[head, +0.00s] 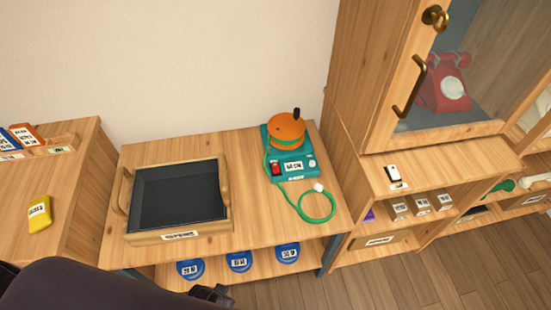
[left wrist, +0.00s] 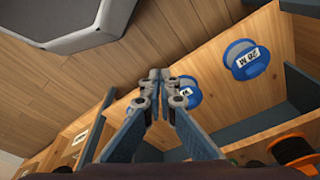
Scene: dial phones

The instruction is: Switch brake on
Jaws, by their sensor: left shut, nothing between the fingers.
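A teal device (head: 290,166) stands on the right part of the low wooden table. It carries an orange spool (head: 287,128) with a black upright knob, a red rocker switch (head: 276,169), a printed label and a green cord (head: 316,207) with a white end. I cannot read which control is the brake or tell its setting. My left gripper (head: 215,293) shows dark at the bottom edge, below and left of the device and apart from it. In the left wrist view its fingers (left wrist: 158,75) are shut with nothing between them. My right gripper is not in view.
A black-lined wooden tray (head: 123,218) sits left of the device. Labelled blue discs (head: 239,262) are on the shelf below. A cabinet at right holds a red dial phone (head: 443,84). A white switch (head: 392,172) is on the right unit. Wooden floor is clear at front right.

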